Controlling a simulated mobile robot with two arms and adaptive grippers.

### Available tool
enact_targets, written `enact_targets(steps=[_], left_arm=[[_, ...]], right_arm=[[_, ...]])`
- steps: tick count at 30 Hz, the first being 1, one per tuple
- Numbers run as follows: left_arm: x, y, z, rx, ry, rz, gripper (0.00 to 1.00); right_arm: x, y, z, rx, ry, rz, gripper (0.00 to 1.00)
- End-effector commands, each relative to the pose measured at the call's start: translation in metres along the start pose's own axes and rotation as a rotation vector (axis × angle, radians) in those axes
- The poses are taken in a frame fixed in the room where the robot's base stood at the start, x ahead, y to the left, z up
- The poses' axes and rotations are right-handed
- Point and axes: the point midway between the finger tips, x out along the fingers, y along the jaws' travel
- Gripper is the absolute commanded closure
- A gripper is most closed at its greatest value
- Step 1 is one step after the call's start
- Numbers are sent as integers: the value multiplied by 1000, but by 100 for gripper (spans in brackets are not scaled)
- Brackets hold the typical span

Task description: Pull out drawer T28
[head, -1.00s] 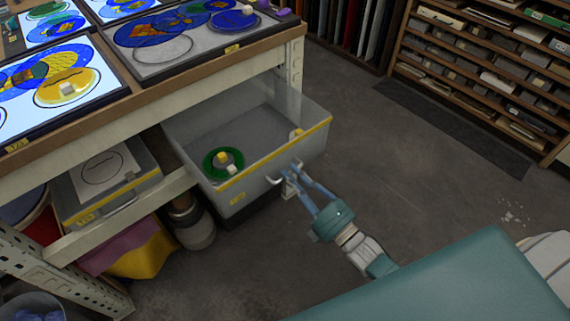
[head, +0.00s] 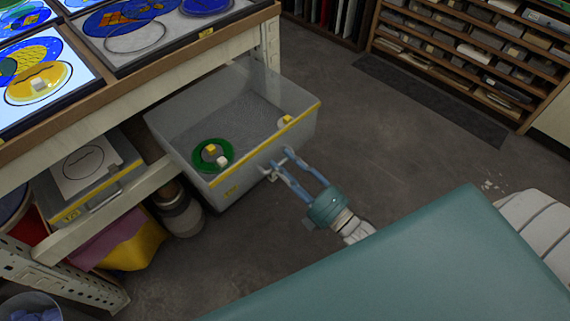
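A grey, translucent drawer (head: 301,136) with a yellow edge strip stands pulled out from under the worktable. My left gripper is out of view.
The drawer holds a green round piece (head: 199,157) and small blocks. Another drawer (head: 125,181) is left of it; a metal canister (head: 182,218) stands below. The worktable (head: 130,85) carries lit glass panels. Dark floor (head: 400,150) is clear to the right.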

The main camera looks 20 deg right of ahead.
Motion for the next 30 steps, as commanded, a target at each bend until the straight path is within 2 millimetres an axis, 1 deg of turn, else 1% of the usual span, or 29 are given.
enact_targets(steps=[5,8,11,15,21,25,30], left_arm=[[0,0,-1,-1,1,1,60],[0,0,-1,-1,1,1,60],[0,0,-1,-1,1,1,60],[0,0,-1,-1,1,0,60],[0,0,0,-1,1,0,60],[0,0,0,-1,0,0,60],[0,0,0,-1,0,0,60]], right_arm=[[-1,1,0,0,0,2,66],[-9,0,0,0,-1,1,66],[-26,0,0,0,0,-2,66],[-56,-1,0,0,-1,-4,66],[-96,-1,0,0,-1,-3,66],[-112,-1,0,0,-1,-2,66],[-120,0,0,0,0,1,66]])
